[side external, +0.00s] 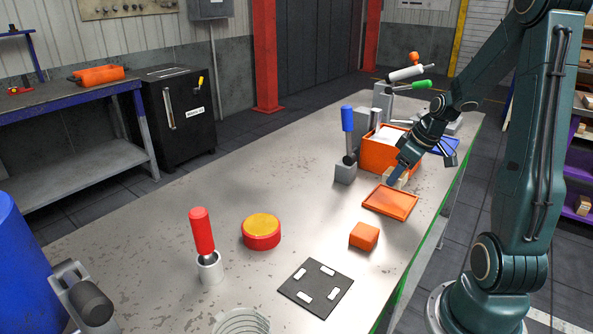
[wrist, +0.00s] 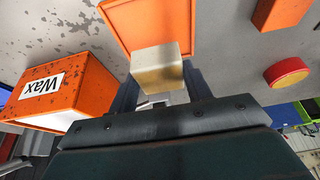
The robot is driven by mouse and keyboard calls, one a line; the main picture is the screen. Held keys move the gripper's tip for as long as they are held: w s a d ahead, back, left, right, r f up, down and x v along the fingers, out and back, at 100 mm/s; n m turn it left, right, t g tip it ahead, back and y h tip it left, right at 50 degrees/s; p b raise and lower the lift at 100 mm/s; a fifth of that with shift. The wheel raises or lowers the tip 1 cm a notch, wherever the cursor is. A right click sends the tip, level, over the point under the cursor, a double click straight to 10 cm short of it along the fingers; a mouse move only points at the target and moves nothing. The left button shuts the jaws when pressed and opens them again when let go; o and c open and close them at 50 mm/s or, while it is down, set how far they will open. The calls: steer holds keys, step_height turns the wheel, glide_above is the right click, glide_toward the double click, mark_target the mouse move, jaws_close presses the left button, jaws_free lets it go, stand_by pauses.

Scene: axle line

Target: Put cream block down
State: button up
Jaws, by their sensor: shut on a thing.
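The cream block (wrist: 157,68) is between the fingers of my gripper (wrist: 160,84), which is shut on it. In the side external view, my gripper (side external: 399,174) is low over the far end of the table, and the cream block (side external: 390,177) shows partly behind a finger. A flat orange tray (side external: 390,203) lies just in front of it; the tray (wrist: 128,14) also shows beyond the block in the wrist view. I cannot tell whether the block touches the table.
An orange bin labelled Wax (wrist: 62,92) stands close beside my gripper. A blue-handled lever (side external: 347,130) is left of the bin. An orange block (side external: 364,236), a red and yellow button (side external: 261,231) and a black mat (side external: 315,288) are nearer. The table's middle is clear.

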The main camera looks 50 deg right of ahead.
mark_target(405, 176)
steer(key=shift+w+f, duration=0.1)
steer(key=shift+f, duration=0.7)
steer(key=shift+f, duration=1.9)
steer(key=shift+f, duration=0.1)
steer(key=o, duration=1.4)
steer(key=shift+v, duration=3.9)
